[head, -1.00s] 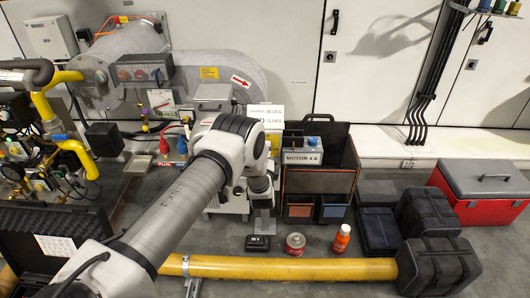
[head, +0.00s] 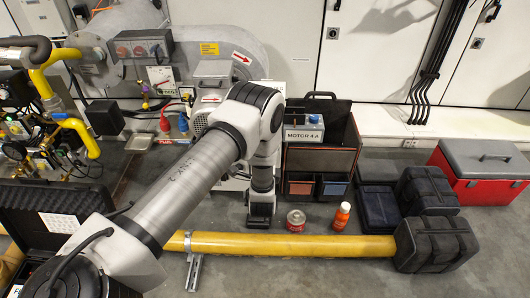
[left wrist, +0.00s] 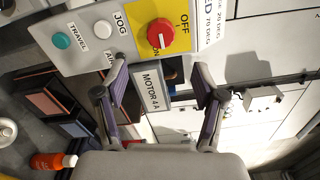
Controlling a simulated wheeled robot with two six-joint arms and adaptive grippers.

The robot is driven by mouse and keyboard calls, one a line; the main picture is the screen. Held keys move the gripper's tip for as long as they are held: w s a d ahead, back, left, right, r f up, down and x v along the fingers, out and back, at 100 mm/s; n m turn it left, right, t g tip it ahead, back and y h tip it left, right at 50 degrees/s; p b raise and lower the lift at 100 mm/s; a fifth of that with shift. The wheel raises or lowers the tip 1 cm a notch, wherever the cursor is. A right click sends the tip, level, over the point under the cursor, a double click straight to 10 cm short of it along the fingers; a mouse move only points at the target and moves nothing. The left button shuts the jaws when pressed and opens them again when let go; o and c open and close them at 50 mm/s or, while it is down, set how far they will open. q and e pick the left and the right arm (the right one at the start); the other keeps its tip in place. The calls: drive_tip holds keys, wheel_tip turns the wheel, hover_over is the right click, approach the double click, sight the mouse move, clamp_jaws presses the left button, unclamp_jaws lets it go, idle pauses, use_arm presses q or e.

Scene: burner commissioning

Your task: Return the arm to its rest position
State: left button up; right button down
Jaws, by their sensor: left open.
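My left arm (head: 190,185) reaches in from the lower left of the head view, its elbow raised in front of the grey blower. Its fingers are hidden in that view. In the left wrist view my left gripper (left wrist: 160,75) is open, with nothing between its two fingers. Beyond the fingertips is a control panel (left wrist: 100,60) with a red rotary knob (left wrist: 160,33), a JOG button and a TRAVEL button. Any contact with the panel cannot be told. My right gripper is not in view.
An open tool bag (head: 338,145) holds a MOTOR 4 A box (head: 303,128). A red can (head: 296,221) and an orange bottle (head: 342,217) stand on the floor behind a yellow pipe (head: 310,244). Dark cases (head: 437,240) and a red cooler (head: 480,170) are at right.

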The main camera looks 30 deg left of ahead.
use_arm(q)
drive_tip(key=shift+s+d, duration=0.35)
drive_tip(key=shift+s, duration=0.25)
